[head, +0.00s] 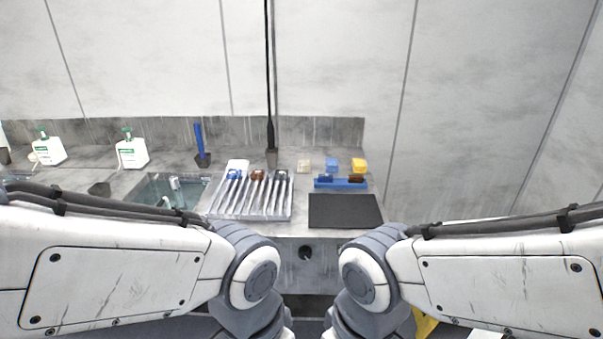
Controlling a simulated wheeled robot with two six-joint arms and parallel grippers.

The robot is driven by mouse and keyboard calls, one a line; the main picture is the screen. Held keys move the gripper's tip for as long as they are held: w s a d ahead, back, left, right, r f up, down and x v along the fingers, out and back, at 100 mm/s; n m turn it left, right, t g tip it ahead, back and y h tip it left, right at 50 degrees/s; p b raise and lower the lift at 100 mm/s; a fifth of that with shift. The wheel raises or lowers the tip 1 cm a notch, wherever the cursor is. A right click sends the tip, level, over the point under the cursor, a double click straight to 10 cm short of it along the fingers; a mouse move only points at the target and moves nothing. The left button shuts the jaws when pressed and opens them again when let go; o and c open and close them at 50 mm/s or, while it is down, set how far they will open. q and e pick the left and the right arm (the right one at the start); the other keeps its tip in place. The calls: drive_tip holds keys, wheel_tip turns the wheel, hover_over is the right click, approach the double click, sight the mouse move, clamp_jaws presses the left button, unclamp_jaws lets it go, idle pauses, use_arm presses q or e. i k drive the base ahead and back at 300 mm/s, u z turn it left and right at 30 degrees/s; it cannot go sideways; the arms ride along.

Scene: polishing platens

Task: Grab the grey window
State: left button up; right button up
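I cannot clearly pick out a grey window. On the counter, a light metal tray (250,217) with slanted slots holds small pieces at its top end: a blue one (235,175), a brown one (258,175) and a dark grey-blue one (281,175). They are too small to identify surely. To the right, a blue holder (341,184) carries a dark blue piece and a brown piece. My two arms come in from the left and right and bend down at the bottom middle. Both grippers are out of view.
A dark flat mat (345,211) lies at the counter's front right. A sink (168,190) is left of the tray. White bottles (132,150) and a blue-handled tool (200,145) stand behind. Yellow (359,166), blue (332,164) and beige (304,166) blocks sit near the back wall.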

sight(280, 175)
drive_tip(key=u, duration=0.3)
drive_tip(key=i, duration=1.05)
drive_tip(key=u, duration=0.25)
